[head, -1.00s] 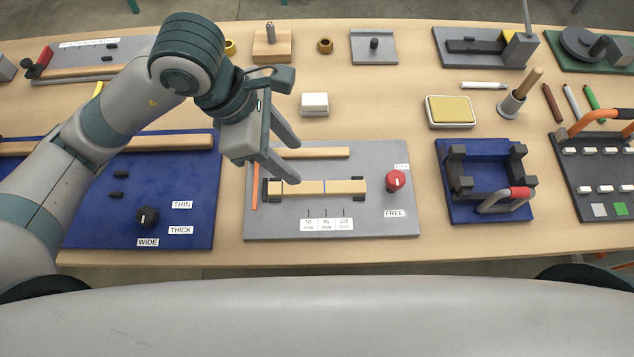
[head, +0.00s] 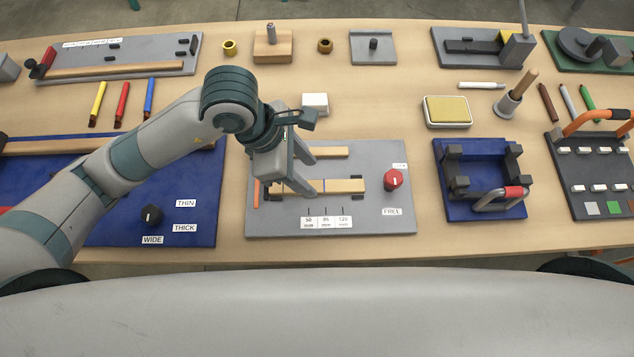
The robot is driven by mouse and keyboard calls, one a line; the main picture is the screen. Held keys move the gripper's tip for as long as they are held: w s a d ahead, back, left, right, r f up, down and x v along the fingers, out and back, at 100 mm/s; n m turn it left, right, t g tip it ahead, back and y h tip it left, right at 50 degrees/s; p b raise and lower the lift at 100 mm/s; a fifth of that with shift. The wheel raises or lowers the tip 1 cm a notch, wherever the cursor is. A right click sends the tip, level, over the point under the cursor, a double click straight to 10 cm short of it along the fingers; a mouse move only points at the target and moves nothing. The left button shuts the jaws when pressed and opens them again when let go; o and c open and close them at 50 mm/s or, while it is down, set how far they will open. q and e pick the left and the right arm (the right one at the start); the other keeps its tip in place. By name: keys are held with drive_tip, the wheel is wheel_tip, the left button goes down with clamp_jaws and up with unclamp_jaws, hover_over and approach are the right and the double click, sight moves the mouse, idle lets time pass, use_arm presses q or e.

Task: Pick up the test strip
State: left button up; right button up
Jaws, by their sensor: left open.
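A grey board (head: 360,221) lies at the middle front of the bench. On it are a light wooden bar (head: 345,186) with a blue line across it, and a second wooden bar (head: 334,152) behind. A thin orange strip (head: 256,194) lies along the board's left side; I cannot tell for sure that it is the test strip. My left gripper (head: 313,178) is open over the grey board, its fingers pointing right. Its near finger covers part of the front bar; contact cannot be told. My right gripper is out of view.
A red knob (head: 393,180) and a label with mm marks (head: 326,222) are on the grey board. A blue panel (head: 200,205) is to the left, a blue fixture (head: 480,208) to the right. A white block (head: 315,103) stands behind.

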sight(317, 185)
use_arm(q)
drive_tip(key=x, duration=0.1)
drive_tip(key=p+x, duration=0.1)
drive_tip(key=x, duration=0.1)
drive_tip(key=shift+a+f+p, duration=0.15)
drive_tip(key=shift+f+p, duration=0.25)
drive_tip(key=shift+f, duration=0.45)
clamp_jaws()
